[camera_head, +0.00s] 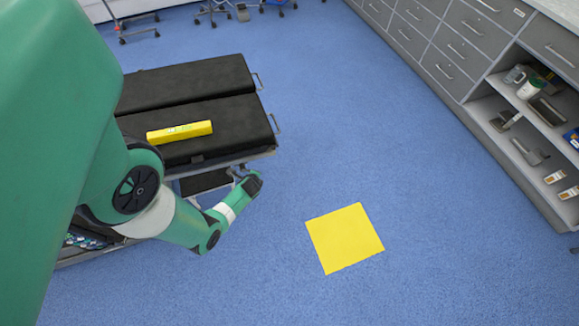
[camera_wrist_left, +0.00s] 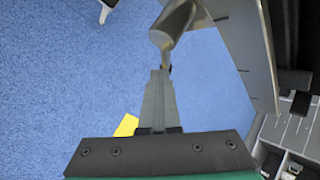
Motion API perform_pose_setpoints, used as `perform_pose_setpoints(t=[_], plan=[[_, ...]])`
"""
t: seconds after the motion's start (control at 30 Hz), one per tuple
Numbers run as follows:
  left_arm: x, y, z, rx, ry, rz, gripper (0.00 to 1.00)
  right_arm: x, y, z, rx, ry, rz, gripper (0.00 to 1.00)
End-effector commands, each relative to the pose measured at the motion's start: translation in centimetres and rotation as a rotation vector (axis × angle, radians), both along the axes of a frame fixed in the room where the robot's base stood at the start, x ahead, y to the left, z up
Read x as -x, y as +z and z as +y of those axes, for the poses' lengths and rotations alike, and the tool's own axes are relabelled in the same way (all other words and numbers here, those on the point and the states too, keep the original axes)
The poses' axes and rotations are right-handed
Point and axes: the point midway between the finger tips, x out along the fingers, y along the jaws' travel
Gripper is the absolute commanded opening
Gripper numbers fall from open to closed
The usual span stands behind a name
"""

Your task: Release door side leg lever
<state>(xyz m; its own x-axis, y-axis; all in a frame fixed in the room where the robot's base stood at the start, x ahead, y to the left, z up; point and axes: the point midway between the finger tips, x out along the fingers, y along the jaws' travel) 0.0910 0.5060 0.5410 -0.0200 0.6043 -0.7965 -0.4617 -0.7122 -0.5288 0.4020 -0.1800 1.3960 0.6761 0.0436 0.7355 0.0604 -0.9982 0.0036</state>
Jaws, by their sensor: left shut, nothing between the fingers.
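The operating table (camera_head: 187,80) with black pads stands at the left in the head view. My left arm reaches to its near right corner, where the dark end of my left gripper (camera_head: 253,183) is just below the pad edge. In the left wrist view my left gripper (camera_wrist_left: 160,72) has its fingers together and empty. A metal lever-like piece (camera_wrist_left: 175,24) with a rounded end is right in front of the fingertips, beside a grey metal panel (camera_wrist_left: 238,40). I cannot tell whether the fingertips touch it. My right gripper is not in view.
A yellow bar (camera_head: 180,132) lies on the near pad. A yellow square (camera_head: 345,238) is on the blue floor, right of my arm. Grey cabinets with open shelves (camera_head: 525,130) line the right side.

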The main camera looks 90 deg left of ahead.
Motion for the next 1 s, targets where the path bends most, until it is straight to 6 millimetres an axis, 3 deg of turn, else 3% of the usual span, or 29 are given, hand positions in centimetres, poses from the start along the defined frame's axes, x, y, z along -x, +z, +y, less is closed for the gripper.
perform_pose_setpoints(t=[0.27, 0.6, 1.0], plan=[[0.0, 0.2, 0.1, -0.001, 0.000, 0.000, 0.00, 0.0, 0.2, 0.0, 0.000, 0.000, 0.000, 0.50], [0.0, 1.7, 0.0, 0.000, 0.001, 0.001, 0.00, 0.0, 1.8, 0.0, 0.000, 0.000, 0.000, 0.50], [-0.1, 1.7, -0.1, 0.000, 0.000, 0.000, 0.00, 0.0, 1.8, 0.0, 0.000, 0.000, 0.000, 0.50]])
